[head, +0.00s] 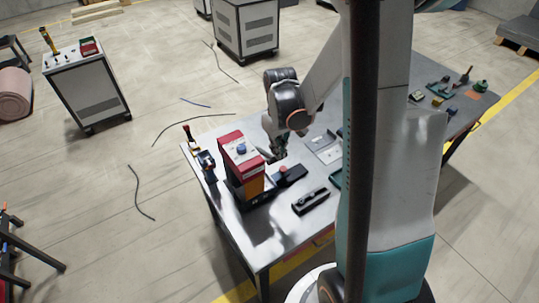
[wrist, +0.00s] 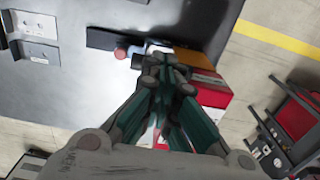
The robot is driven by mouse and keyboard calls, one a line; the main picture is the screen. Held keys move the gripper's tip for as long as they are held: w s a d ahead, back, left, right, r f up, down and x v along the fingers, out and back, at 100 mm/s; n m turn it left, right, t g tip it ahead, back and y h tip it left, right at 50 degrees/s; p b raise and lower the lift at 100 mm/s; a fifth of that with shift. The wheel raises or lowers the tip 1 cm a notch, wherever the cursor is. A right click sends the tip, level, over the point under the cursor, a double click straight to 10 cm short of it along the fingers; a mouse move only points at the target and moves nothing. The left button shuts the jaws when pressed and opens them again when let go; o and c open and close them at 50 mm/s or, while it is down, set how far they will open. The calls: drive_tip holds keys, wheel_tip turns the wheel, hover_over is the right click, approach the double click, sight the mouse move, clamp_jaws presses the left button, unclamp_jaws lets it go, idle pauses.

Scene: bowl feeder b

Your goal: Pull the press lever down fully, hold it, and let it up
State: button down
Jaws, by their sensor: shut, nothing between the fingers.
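My gripper (head: 277,151) is shut and empty, pointing down over the table just right of the red machine. It also shows in the wrist view (wrist: 163,60), with its fingers together. A round red knob (head: 283,169) sits by a low black block, close to the fingertips; the wrist view shows this knob (wrist: 120,53) just left of them. It may be the press lever's end, but I cannot tell. The red and orange machine (head: 238,150) has a blue knob on top. My gripper covers part of it in the wrist view, and I cannot tell whether they touch.
The metal table (head: 262,225) has bare room at its front. A black device (head: 310,201) lies right of the machine. A small upright fixture (head: 206,164) stands at the left edge. A grey plate (head: 325,148) lies behind. My arm and column hide the table's middle.

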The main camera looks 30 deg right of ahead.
drive_tip(key=shift+s+f+b, duration=0.15)
drive_tip(key=shift+f+b, duration=0.95)
drive_tip(key=shift+f, duration=0.15)
drive_tip(key=shift+r, duration=0.1)
idle(1.2)
drive_tip(key=shift+w+r+p, duration=0.2)
drive_tip(key=shift+r+p, duration=0.25)
drive_tip(key=shift+r, duration=0.2)
drive_tip(key=shift+w+r+p, duration=0.2)
drive_tip(key=shift+r+p, duration=0.25)
drive_tip(key=shift+r, duration=0.2)
drive_tip(key=shift+r+p, duration=0.9)
drive_tip(key=shift+r, duration=0.65)
drive_tip(key=shift+a, duration=0.1)
